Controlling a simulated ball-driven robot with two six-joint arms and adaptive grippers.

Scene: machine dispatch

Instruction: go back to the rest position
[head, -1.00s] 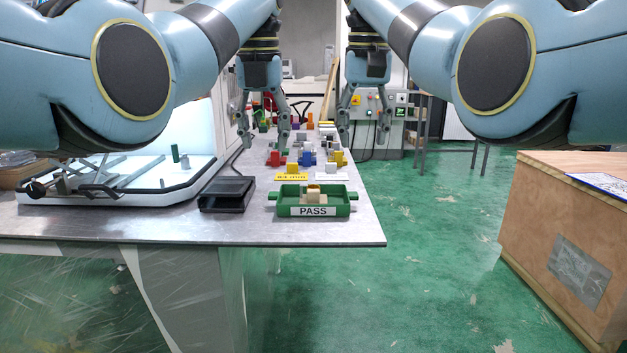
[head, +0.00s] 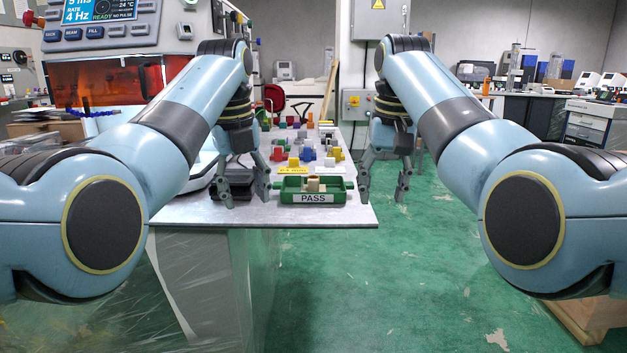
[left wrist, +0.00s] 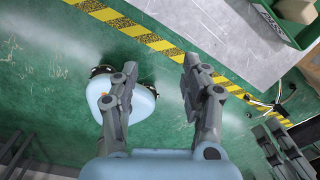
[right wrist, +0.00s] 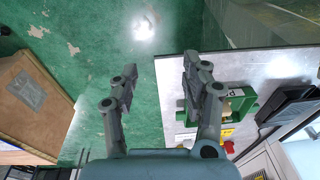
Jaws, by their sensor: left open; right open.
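My left gripper (head: 246,200) hangs open, fingers down, over the front of the table, left of the green PASS tray (head: 330,198). My right gripper (head: 382,198) hangs open, fingers down, right of the tray, beyond the table's right edge. Neither gripper holds anything.
The grey table (head: 300,217) carries several coloured blocks behind the tray. A black device (head: 228,182) stands left of it.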

